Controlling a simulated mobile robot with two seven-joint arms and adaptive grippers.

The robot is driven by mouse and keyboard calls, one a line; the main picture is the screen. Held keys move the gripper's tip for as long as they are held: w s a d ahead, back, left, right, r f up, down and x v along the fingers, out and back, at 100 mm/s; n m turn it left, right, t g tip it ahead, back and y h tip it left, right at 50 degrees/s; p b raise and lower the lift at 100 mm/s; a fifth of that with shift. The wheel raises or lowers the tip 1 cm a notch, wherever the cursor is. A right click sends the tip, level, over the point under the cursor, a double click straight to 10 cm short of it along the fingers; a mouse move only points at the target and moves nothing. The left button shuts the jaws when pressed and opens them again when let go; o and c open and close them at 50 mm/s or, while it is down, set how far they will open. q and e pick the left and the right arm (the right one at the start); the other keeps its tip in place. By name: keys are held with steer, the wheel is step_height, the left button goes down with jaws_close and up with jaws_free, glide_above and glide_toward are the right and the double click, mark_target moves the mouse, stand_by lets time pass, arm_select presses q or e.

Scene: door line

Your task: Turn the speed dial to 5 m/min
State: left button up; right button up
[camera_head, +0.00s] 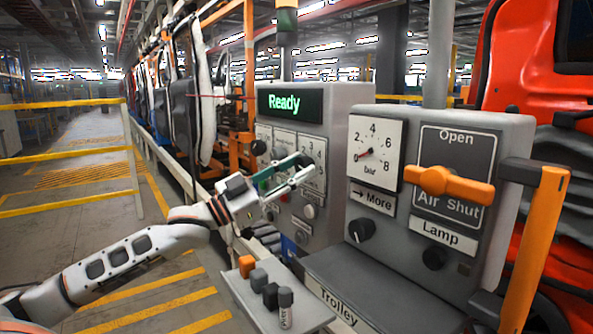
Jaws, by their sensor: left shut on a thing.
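The speed dial's scale plate (319,152), with small numbers, is on the grey control panel (345,98) under a green "Ready" display (290,104). My left gripper (308,168) reaches in from the left across the panel, its fingertips at this plate. It is shut on the dial's knob, which the fingers hide. I cannot read where the dial points. My right gripper is not in view.
A nearer box carries a bar gauge (377,153) with its needle low, an orange air handle (448,186) lying across, and black knobs. Below is a small shelf (247,292) with several blocks and a marker. An orange post (541,240) stands at right.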

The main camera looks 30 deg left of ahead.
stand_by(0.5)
arm_select(q)
steer(key=o, duration=1.1)
steer(key=shift+s+f, duration=0.1)
steer(key=v, duration=1.1)
steer(key=shift+s+a, duration=0.25)
steer(key=shift+a, duration=0.05)
steer(key=shift+f, duration=0.1)
steer(key=shift+f, duration=0.1)
